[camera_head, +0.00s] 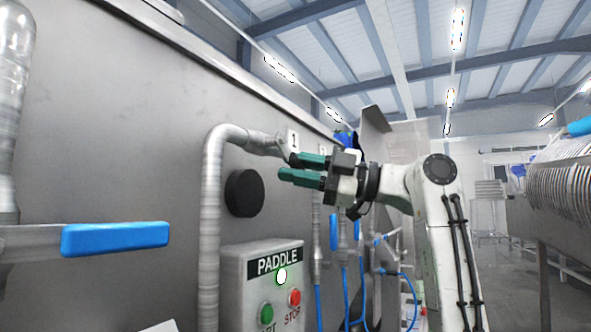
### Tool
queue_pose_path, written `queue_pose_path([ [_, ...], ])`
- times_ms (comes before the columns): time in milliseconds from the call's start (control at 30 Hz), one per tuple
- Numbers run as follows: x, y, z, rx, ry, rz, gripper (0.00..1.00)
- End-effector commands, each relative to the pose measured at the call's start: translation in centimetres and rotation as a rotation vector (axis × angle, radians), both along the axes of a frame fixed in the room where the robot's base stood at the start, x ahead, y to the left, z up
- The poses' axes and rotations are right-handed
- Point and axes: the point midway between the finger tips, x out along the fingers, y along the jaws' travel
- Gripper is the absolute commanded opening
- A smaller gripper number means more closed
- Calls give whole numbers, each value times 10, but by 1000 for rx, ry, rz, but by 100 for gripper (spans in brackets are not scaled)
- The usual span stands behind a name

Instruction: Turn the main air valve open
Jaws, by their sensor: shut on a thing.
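My gripper (289,168), with two green fingers, reaches in from the right to the dark end of a grey pipe (211,200) beside the wall. A narrow gap shows between the fingers, and they are shut on a small dark part at this pipe end, mostly hidden by the fingers. I cannot tell its exact shape or turn. A blue part (346,139) shows just behind and above my gripper, mostly covered by it. A large blue lever handle (115,238) lies level on a metal pipe at the left, apart from my gripper.
A PADDLE control box (237,275) with green and red buttons stands below my gripper. A round black knob (244,193) sits on the steel wall. Blue hoses (362,290) hang behind. A ribbed drum (565,195) stands at the right, with open floor before it.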

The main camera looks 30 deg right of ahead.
Motion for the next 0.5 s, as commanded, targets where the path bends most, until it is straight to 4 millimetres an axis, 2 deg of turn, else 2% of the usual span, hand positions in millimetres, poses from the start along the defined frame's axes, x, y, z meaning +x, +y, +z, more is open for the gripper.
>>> queue_pose_path([
  [500,1,-1,4,-42,-31,-1,0],
])
